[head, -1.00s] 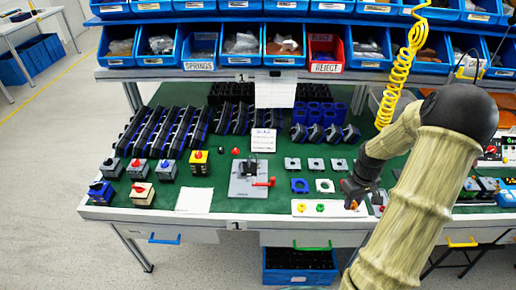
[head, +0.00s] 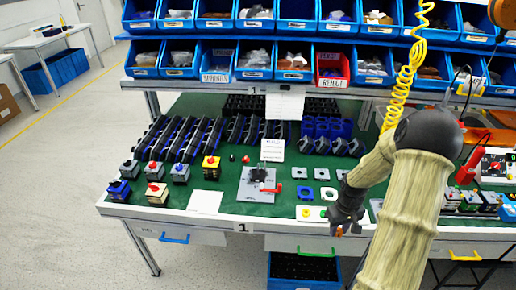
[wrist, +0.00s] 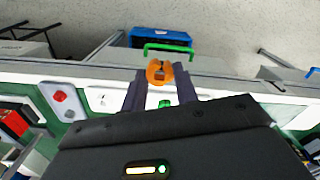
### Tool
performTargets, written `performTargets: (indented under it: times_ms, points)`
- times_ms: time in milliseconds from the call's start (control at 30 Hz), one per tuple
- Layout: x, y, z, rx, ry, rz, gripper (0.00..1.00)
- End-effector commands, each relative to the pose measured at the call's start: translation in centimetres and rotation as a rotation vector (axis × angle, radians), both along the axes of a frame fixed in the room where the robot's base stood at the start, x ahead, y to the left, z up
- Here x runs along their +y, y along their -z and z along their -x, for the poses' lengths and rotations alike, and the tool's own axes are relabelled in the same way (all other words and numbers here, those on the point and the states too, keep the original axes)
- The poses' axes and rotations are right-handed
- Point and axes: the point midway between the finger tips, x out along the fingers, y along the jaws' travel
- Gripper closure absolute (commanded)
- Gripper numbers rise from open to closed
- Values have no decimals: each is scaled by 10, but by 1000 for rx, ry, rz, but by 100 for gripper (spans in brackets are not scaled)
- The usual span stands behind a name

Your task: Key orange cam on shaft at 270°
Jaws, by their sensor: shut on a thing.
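The orange cam (wrist: 159,72) is between the two dark fingers of my gripper (wrist: 160,88), and the jaws are shut on it. It has a dark notched opening in its middle. In the head view my gripper (head: 346,222) is over the table's front edge, with a bit of the orange cam (head: 339,231) showing below it. The fixture (head: 258,182) stands mid-table, a grey plate with a black block and a red handle. It lies left of and beyond my gripper. Its shaft is too small to make out, and so is the 270° mark.
A white tray (head: 331,221) with a yellow cam (head: 305,212) lies beside my gripper at the front edge. Coloured switches (head: 157,192) stand at left. A white sheet (head: 205,201) lies left of the fixture. A yellow coiled hose (head: 402,85) hangs at right.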

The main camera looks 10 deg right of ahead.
Motion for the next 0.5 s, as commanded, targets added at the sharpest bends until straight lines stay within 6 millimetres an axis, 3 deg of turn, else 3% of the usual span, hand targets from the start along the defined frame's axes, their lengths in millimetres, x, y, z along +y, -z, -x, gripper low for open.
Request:
performTargets:
  times_ms: [267, 500]
  points:
    - [44, 24, -17, 2, 19, -3, 92]
    - [113, 60, -31, 7, 52, -1, 92]
